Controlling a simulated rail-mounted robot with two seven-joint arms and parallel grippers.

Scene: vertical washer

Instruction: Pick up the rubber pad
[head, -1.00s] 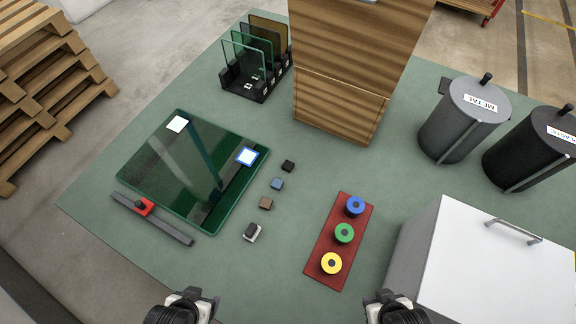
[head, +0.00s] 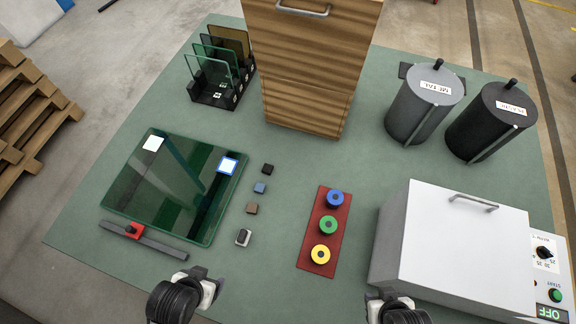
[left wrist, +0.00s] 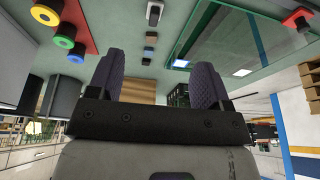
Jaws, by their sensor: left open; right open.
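Several small pads lie in a row on the green table: a black one (head: 267,169), a blue one (head: 260,188), a brown one (head: 252,208) and a white block with a dark top (head: 244,237). I cannot tell for sure which is the rubber pad; the black one looks most like it. My left gripper (head: 205,284) is at the near table edge, below the row and apart from it. In the left wrist view its fingers (left wrist: 151,76) are spread and empty, with the row beyond them. My right gripper (head: 388,300) is open near the white box, its fingers partly cut off.
A green glass plate (head: 175,190) lies left of the row, with a grey bar (head: 160,243) before it. A red board (head: 312,257) with colored rings lies right. A wooden cabinet (head: 305,85), rack (head: 215,97), bins (head: 420,115) and white box (head: 450,240) stand around.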

